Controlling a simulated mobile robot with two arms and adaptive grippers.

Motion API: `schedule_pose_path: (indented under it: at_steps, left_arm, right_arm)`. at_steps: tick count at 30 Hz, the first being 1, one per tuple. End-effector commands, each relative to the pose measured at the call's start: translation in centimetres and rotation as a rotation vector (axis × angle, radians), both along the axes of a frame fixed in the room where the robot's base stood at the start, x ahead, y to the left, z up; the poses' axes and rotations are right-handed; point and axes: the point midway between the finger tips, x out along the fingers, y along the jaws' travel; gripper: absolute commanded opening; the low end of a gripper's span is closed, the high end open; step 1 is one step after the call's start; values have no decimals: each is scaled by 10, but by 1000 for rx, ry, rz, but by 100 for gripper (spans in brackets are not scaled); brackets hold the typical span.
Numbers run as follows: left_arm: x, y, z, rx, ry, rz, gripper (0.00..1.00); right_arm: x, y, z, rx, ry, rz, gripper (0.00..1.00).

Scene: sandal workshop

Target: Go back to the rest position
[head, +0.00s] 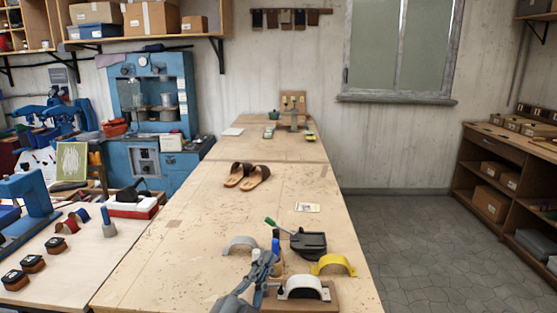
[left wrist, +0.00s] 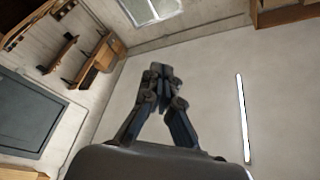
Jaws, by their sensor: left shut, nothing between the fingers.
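My left gripper (head: 266,260) shows at the bottom of the head view, above the near end of the long wooden table (head: 190,235). It is shut with nothing between its fingers. In the left wrist view the closed fingers (left wrist: 161,74) stand against a pale ceiling with a bright light strip (left wrist: 243,118). My right gripper is in neither view.
Close to the left gripper are a white arched piece (head: 302,286), a yellow arch (head: 333,264), a grey arch (head: 240,244) and a black tool with a green handle (head: 308,243). Brown sandals (head: 255,178) lie farther back. Grey floor (head: 430,245) is clear at right.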

Motion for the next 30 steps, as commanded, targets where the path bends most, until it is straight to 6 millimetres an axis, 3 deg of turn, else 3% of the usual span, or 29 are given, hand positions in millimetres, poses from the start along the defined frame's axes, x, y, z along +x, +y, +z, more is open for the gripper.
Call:
schedule_pose_path:
  at_steps: [1, 5, 9, 12, 18, 25, 26, 30]
  left_arm:
    - [-1, 22, -33, -46, 140, 57, 0]
    - [-21, 74, -116, -145, 487, 198, 0]
    - [-71, 118, -198, -223, 834, 335, 0]
    - [-114, 139, -240, -261, 1038, 414, 0]
    - [-188, 163, -287, -298, 1326, 522, 0]
    - [-264, 180, -312, -317, 1578, 617, 0]
    - [-269, 180, -317, -317, 1601, 626, 0]
    - [-256, 178, -356, -309, 1605, 624, 0]
  right_arm:
    - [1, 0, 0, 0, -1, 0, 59]
    - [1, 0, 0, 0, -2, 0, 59]
    - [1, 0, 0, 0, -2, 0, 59]
    - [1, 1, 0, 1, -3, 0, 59]
    - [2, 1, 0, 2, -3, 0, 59]
    - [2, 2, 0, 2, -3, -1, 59]
    - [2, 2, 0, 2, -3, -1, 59]
    - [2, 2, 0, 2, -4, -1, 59]
